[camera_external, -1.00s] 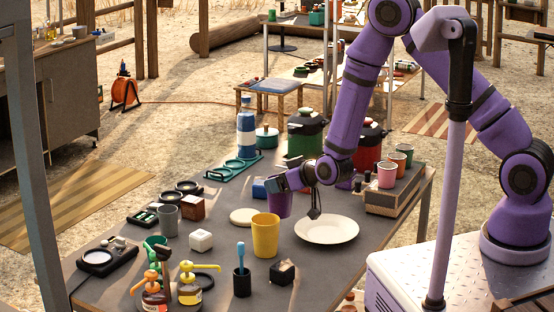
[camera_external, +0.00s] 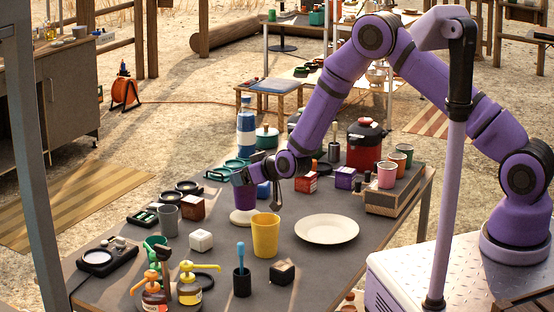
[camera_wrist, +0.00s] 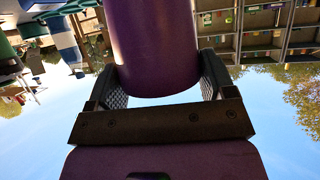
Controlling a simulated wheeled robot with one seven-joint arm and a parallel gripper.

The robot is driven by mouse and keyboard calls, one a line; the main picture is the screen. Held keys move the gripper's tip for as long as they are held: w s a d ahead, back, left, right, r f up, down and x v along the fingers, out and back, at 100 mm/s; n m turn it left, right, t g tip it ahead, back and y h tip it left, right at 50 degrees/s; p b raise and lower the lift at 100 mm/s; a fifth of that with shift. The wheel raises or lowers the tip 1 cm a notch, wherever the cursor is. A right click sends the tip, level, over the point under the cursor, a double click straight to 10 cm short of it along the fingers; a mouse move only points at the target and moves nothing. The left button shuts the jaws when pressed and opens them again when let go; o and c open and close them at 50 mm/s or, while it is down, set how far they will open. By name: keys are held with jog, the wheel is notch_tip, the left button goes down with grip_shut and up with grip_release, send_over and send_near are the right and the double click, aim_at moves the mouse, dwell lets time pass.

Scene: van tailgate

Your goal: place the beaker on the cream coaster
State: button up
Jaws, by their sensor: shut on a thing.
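The purple beaker (camera_external: 244,199) is upright between the fingers of my gripper (camera_external: 248,177). It is directly above the cream coaster (camera_external: 242,219), whose front part shows below it. I cannot tell whether the beaker's base touches the coaster or is slightly above it. In the wrist view the beaker (camera_wrist: 152,42) fills the space between the two dark fingers of my gripper (camera_wrist: 160,80). The coaster is not visible in the wrist view.
A yellow cup (camera_external: 265,236) stands close in front and to the right of the coaster. A white plate (camera_external: 327,229) lies to the right. A teal tray (camera_external: 226,174) lies behind.

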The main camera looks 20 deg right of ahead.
jog(key=shift+f, duration=1.1)
jog(key=shift+f, duration=0.1)
jog(key=o, duration=1.2)
jog(key=shift+c, duration=0.2)
jog(key=shift+s, duration=0.1)
jog(key=v, duration=1.2)
